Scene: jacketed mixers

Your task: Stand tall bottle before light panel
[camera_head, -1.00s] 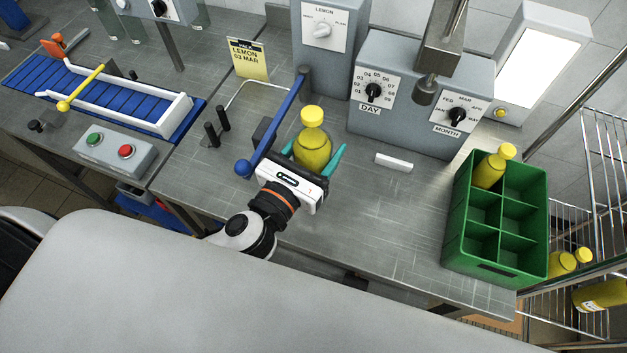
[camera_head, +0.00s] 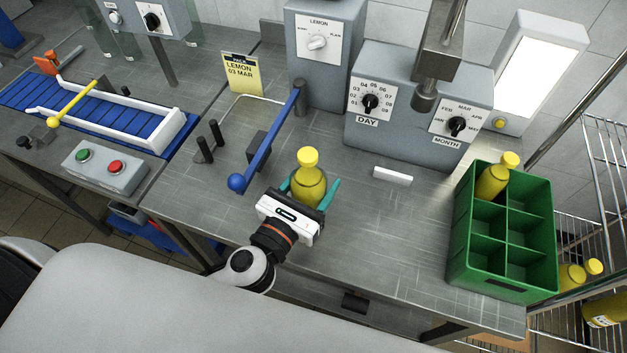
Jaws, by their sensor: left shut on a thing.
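A yellow bottle with a yellow cap (camera_head: 308,182) stands upright between the teal fingers of my left gripper (camera_head: 313,192), which is shut on it. The gripper is over the front middle of the steel bench; whether the bottle touches the bench I cannot tell. The lit white light panel (camera_head: 528,72) stands at the back right of the bench, with a yellow button (camera_head: 499,124) at its foot. Another yellow bottle (camera_head: 494,178) stands in a back compartment of the green crate (camera_head: 478,271). My right gripper is not in view.
The grey day and month dial box (camera_head: 408,128) stands at the back, left of the panel. A small white block (camera_head: 392,176) lies before it. A blue-handled lever (camera_head: 262,145) is left of my gripper. The bench between gripper and crate is clear.

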